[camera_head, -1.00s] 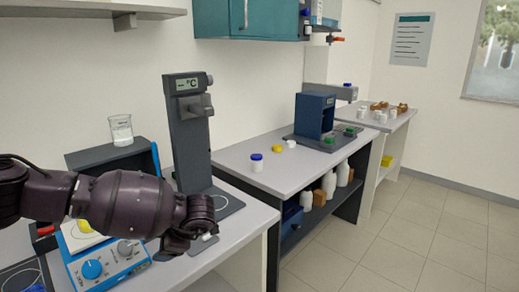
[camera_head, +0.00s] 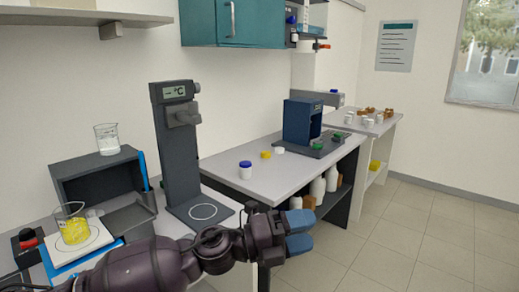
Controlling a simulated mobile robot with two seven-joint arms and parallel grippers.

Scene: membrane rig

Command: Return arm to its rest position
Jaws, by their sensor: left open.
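My left arm comes in from the bottom left and reaches across the front of the near bench. My left gripper (camera_head: 298,232), with blue-grey fingertips, is past the bench's front edge, over the gap and floor side. It is open, with nothing seen between its fingers. My right gripper is not in view.
A dark stand with a °C display (camera_head: 176,150) rises behind the arm. A beaker with yellow contents (camera_head: 74,228) stands on a white plate at left; another beaker (camera_head: 107,139) stands on a dark box (camera_head: 88,182). A blue-capped jar (camera_head: 245,171) is on the middle bench (camera_head: 225,168). Open floor (camera_head: 400,240) lies right.

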